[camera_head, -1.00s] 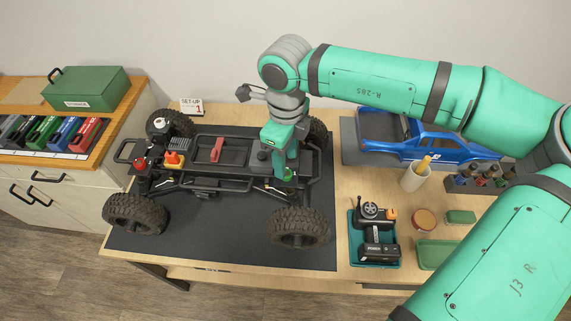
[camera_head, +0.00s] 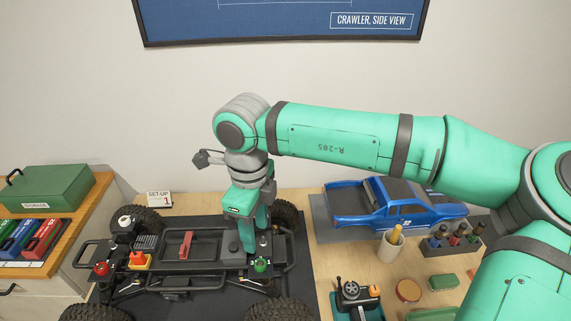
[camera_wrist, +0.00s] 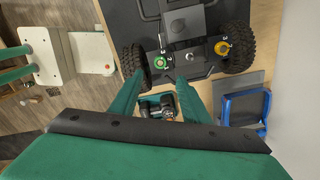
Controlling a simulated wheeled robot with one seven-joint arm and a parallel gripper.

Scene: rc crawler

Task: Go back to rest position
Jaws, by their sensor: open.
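The rest position is not marked by any object in view. My gripper (camera_head: 248,246) points down over the right end of the black crawler chassis (camera_head: 208,250), close to a green cap (camera_head: 261,264). In the wrist view my gripper (camera_wrist: 160,78) has its two green fingers spread apart with nothing between them. The chassis (camera_wrist: 185,22) lies beyond the fingertips there, with the green cap (camera_wrist: 106,64) and a yellow cap (camera_wrist: 222,48). Contact between the fingers and the chassis cannot be told.
A transmitter (camera_head: 357,298) sits at the front. A green storage box (camera_head: 48,188) stands left. The wall above is clear below a framed poster (camera_head: 285,18).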

